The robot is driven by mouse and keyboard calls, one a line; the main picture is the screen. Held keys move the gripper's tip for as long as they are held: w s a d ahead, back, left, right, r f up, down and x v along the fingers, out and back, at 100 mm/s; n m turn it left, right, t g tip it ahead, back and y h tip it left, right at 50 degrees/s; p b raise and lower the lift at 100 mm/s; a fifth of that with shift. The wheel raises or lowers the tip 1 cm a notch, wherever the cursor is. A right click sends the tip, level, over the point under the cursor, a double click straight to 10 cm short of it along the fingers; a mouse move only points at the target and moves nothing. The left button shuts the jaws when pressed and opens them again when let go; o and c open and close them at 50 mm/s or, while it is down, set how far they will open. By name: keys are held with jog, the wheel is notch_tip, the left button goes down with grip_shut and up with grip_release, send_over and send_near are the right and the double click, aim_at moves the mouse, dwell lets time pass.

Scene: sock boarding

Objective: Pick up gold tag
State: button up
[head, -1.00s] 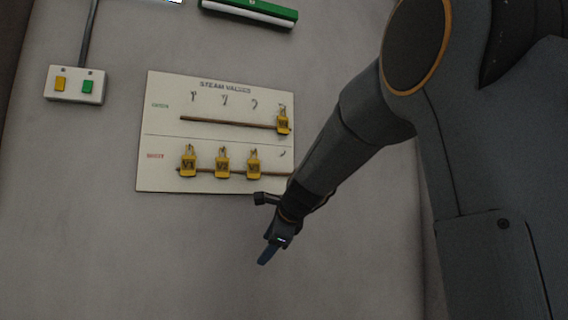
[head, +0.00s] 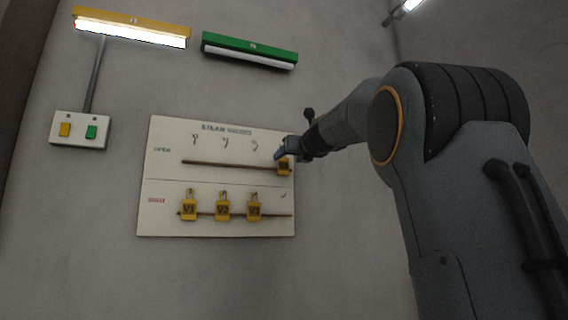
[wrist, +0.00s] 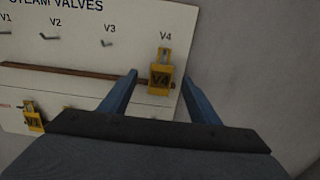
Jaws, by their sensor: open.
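The gold tag marked V4 (wrist: 161,78) hangs at the right end of the upper row on the steam valves board (head: 170,224), in front of the brown rail (wrist: 60,74). It also shows in the head view (head: 285,168), partly covered by my gripper (head: 280,153). In the wrist view my gripper (wrist: 159,80) is open, with one blue finger on each side of the tag. I cannot tell whether the fingers touch it. Three more gold tags, V1 (head: 189,209), V2 (head: 222,210) and a third (head: 254,210), hang in the lower SHUT row.
Three hooks in the OPEN row, such as V2 (wrist: 49,36), are bare. A switch box (head: 79,130) with yellow and green buttons is left of the board. A lit yellow lamp (head: 130,29) and an unlit green lamp (head: 250,50) are above. The wall below is clear.

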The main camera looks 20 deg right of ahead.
aim_at(284, 160)
jog(key=w+p, duration=0.1)
jog(key=w, duration=0.3)
jog(key=shift+d+r+p, duration=0.1)
jog(key=shift+d+p, duration=0.05)
jog(key=shift+p, duration=0.2)
jog(key=c, duration=1.1)
